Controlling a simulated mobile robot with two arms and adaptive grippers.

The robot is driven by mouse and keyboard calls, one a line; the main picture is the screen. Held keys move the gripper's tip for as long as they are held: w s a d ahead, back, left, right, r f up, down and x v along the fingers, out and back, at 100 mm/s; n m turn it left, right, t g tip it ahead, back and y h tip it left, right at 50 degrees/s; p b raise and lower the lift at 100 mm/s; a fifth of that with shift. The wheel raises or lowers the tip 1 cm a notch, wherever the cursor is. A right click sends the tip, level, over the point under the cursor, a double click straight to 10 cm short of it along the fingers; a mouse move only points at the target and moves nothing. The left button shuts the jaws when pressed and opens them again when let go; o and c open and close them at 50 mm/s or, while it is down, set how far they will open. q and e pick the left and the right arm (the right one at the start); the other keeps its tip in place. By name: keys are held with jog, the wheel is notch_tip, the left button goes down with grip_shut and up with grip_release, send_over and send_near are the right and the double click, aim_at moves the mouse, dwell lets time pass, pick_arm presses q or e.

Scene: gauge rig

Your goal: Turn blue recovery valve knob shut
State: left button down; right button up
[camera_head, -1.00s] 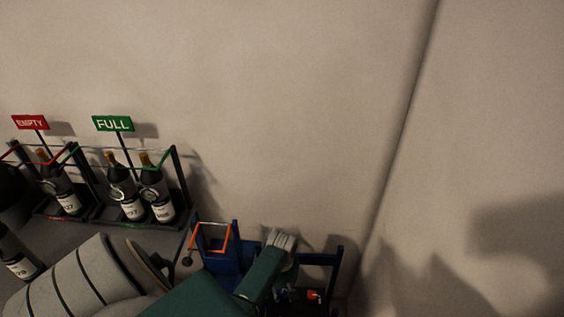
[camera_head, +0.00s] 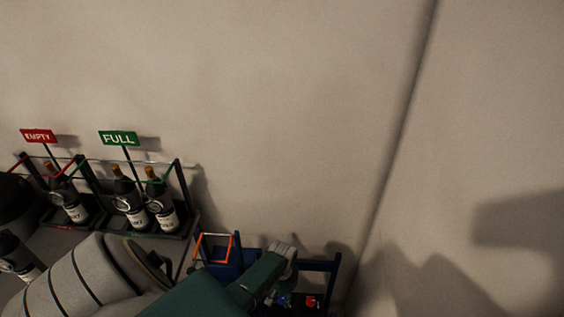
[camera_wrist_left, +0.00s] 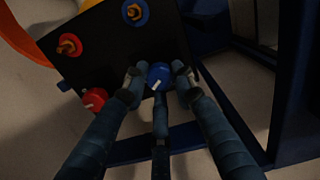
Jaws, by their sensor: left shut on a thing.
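The blue knob (camera_wrist_left: 158,75) sits on a dark panel (camera_wrist_left: 110,50) in the left wrist view, with a short white mark on its face. My left gripper (camera_wrist_left: 157,80) has its dark fingers closed around it, one on each side and one below. A red knob (camera_wrist_left: 95,99) with a white mark is on the same panel to the left. In the head view, the blue knob (camera_head: 284,300) and red knob (camera_head: 311,301) show small at the bottom, beside my green arm. My fingers are mostly hidden there. My right gripper is not in view.
Brass fittings on a red disc (camera_wrist_left: 69,45) and a blue disc (camera_wrist_left: 135,11) are on the panel. A blue frame (camera_wrist_left: 292,90) stands close on the right. An orange frame (camera_head: 214,247) and racks with bottles under EMPTY (camera_head: 38,136) and FULL (camera_head: 118,138) signs are left in the head view.

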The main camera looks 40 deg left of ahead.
aim_at(282, 297)
pick_arm(q)
jog(key=m, duration=0.3)
jog(key=m+p, duration=0.1)
jog(key=m, duration=0.1)
jog(key=shift+w+a+r, duration=0.15)
jog(key=shift+a, duration=0.15)
jog(key=shift+w+m, duration=0.1)
jog(key=shift+m, duration=1.1)
jog(key=shift+w, duration=0.1)
jog(key=c, duration=1.4)
grip_release()
jog(key=shift+d, duration=0.15)
jog(key=shift+s, duration=0.2)
jog(key=shift+r, duration=0.25)
notch_tip(282, 297, up, 11)
jog(key=shift+r, duration=0.15)
